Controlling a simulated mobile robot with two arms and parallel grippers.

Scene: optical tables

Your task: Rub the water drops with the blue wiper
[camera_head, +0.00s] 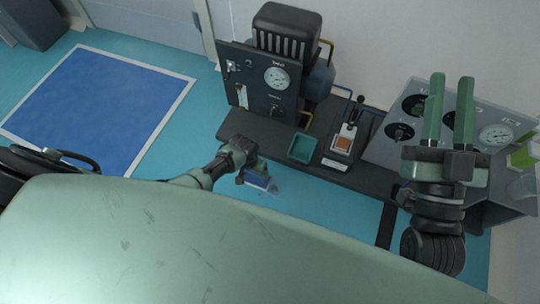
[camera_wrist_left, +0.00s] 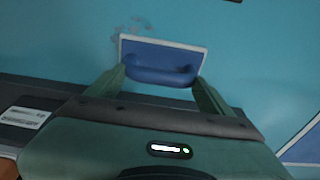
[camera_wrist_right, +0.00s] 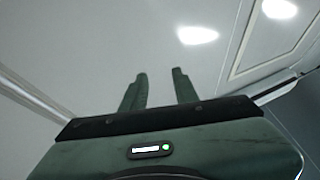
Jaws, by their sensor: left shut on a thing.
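The blue wiper (camera_wrist_left: 162,62) has a flat blue face with a pale edge. It also shows in the head view (camera_head: 257,182), low in front of the dark bench. My left gripper (camera_wrist_left: 160,78) is shut on its handle; in the head view this gripper (camera_head: 246,168) is partly hidden by its own arm. The water drops (camera_wrist_left: 135,28) are faint marks on the teal floor, just beyond the wiper's upper left side. They also show in the head view (camera_head: 272,190) beside the wiper. My right gripper (camera_head: 449,110) points up, fingers apart and empty; its wrist view (camera_wrist_right: 160,88) shows only ceiling behind it.
A dark bench (camera_head: 235,130) carries a gauge panel (camera_head: 262,90), a green tray (camera_head: 302,148) and a small device with an orange window (camera_head: 343,144). A sloped dial console (camera_head: 390,150) stands at right, behind my right arm. Open teal floor and a blue mat (camera_head: 95,105) lie left.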

